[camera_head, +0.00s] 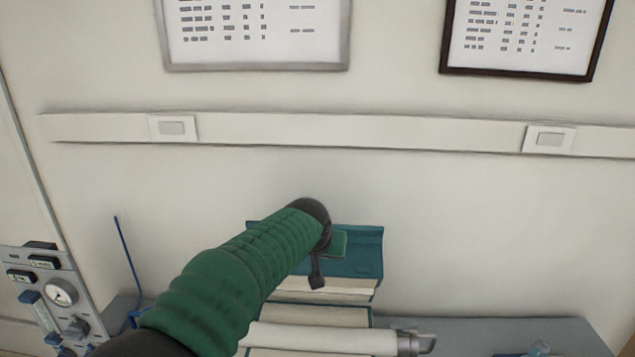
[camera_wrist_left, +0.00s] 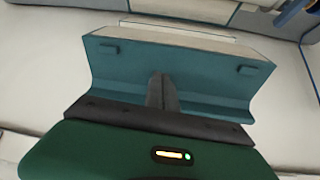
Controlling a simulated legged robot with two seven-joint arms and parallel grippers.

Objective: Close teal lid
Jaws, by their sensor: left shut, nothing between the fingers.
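The teal lid (camera_head: 362,262) stands raised at the back of a cream-and-teal unit, near the wall. In the left wrist view the lid (camera_wrist_left: 125,70) shows a broad teal face with a small tab near each side. My left gripper (camera_head: 317,281) is in front of the lid, its arm covering the lid's left part. In the left wrist view its dark fingers (camera_wrist_left: 162,92) are together and empty, pointing at the lid. I cannot tell whether they touch it.
A panel with a gauge (camera_head: 62,291) stands at the left. The grey bench (camera_head: 490,332) has a clear stretch right of the unit. A blue object (camera_head: 538,349) is at the bottom right.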

